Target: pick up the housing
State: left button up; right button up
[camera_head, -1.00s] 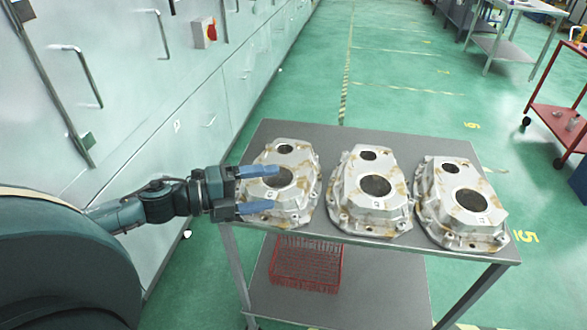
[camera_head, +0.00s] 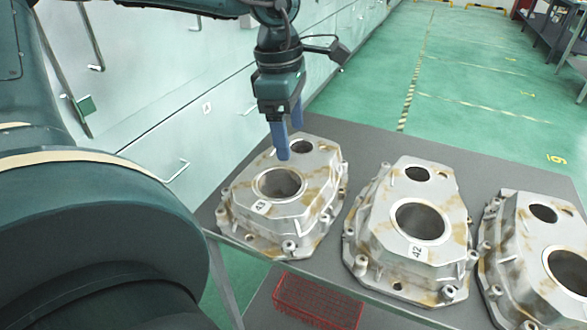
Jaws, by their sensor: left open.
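Three grey cast aluminium housings with brown stains sit in a row on a grey table (camera_head: 366,146). The left housing (camera_head: 301,208) carries a label 43, the middle housing (camera_head: 391,251) a label 42, and the right housing (camera_head: 520,278) is cut off by the picture edge. My left gripper (camera_head: 290,140) points down with blue fingers above the back of the left housing, near its small hole. It is open and holds nothing; whether the fingertips touch the housing I cannot tell. My right gripper is not in view.
A red wire basket (camera_head: 316,301) stands on the table's lower shelf. Pale cabinets (camera_head: 140,90) run along the left side. Green floor (camera_head: 460,100) lies open behind the table, with dark shelving (camera_head: 548,32) at the far right.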

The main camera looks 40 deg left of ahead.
aim_at(295, 161)
pick_arm(q)
jog(key=f, duration=0.9)
jog(key=shift+w+d+f, duration=0.2)
jog(key=shift+w+d, duration=0.1)
jog(key=shift+w, duration=0.05)
jog(key=c, duration=1.6)
grip_shut()
jog(key=shift+w+r, duration=0.1)
jog(key=shift+w, duration=0.05)
